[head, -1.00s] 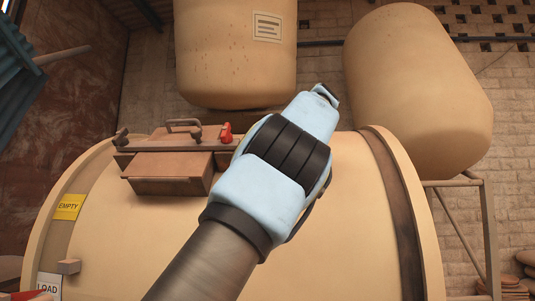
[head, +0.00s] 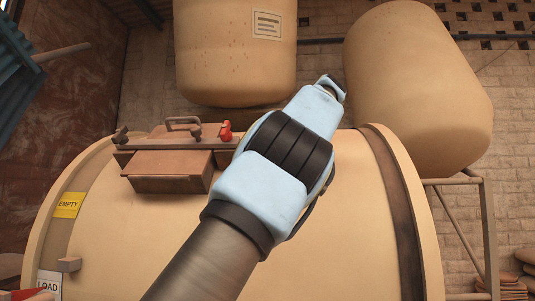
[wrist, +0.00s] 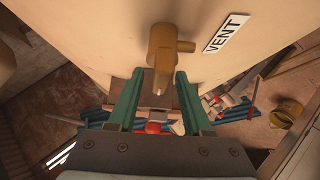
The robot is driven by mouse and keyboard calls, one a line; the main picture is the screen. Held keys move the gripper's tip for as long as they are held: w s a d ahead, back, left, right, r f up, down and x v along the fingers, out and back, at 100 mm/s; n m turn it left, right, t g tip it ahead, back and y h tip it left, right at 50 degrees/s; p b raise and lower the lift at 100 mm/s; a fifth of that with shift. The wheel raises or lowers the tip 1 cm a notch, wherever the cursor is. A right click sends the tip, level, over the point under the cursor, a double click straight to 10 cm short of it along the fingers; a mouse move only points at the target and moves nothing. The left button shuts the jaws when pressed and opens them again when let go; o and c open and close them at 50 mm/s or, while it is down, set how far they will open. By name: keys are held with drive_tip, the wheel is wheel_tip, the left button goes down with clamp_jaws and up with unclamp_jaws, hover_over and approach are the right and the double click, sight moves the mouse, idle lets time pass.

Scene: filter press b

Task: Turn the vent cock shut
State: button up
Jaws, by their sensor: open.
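The vent cock (wrist: 163,45) is a brass-coloured fitting on a cream surface in the wrist view, with a short stub to the right and a lever-like part pointing down the picture. A white label reading VENT (wrist: 226,33) is beside it on the right. My gripper (wrist: 160,74) is open, its two green fingers on either side of the lower end of that part. Contact cannot be told. In the head view my pale blue wrist (head: 285,155) hides the fingers, and I cannot make out the vent cock there.
A large cream drum (head: 330,245) lies below my arm, with a brown hatch (head: 170,170) and a red knob (head: 225,131) left of my wrist. Two cream tanks (head: 235,60) (head: 415,85) stand behind. A metal stand (head: 487,235) is at the right.

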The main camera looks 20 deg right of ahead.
drive_tip(key=p+v, duration=0.1)
drive_tip(key=v, duration=0.7)
drive_tip(key=shift+s+r+p, duration=0.15)
drive_tip(key=shift+s+p, duration=0.05)
drive_tip(key=shift+p, duration=0.2)
drive_tip(key=shift+d, duration=0.15)
